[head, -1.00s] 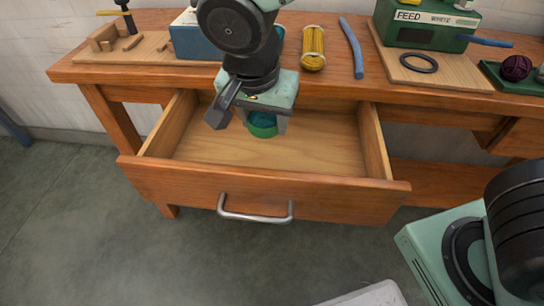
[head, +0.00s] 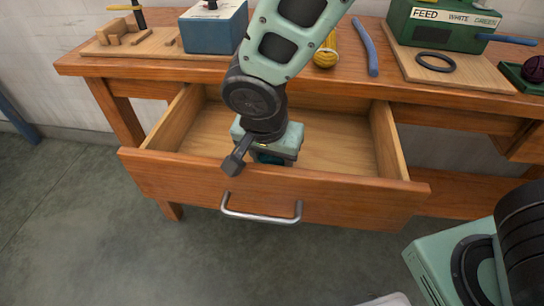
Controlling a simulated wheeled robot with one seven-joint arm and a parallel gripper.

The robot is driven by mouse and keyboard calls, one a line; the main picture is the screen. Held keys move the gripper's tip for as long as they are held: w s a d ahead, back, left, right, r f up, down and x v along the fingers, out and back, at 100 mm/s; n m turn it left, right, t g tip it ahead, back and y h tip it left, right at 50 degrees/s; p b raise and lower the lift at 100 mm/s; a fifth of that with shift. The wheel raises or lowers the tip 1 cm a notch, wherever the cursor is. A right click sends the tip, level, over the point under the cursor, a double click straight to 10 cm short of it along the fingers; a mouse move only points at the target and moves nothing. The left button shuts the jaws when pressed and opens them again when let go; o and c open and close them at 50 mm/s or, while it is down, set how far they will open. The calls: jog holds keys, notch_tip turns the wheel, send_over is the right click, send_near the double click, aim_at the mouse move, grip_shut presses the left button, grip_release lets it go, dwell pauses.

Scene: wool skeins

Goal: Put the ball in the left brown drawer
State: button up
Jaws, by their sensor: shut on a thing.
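The left brown drawer (head: 350,200) is pulled out below the bench top, its inside bare apart from my gripper and what it holds. My gripper (head: 272,160) is down inside the drawer, close behind the front panel and near the middle of its width. It is shut on a teal-green ball (head: 266,157). Only a small part of the ball shows below the gripper body. The front panel and gripper hide its underside, so I cannot tell if it touches the drawer floor.
The bench top (head: 180,68) holds a blue box (head: 213,35), a yellow skein (head: 326,57), a blue rod (head: 366,45) and a green box (head: 440,28) with a black ring (head: 436,62). A dark red ball (head: 535,70) lies at right. The drawer's right side is free.

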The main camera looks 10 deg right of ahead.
jog(key=shift+f, duration=0.15)
jog(key=o, duration=1.1)
jog(key=shift+c, duration=0.2)
jog(key=p+v, duration=0.3)
jog(key=v, duration=0.9)
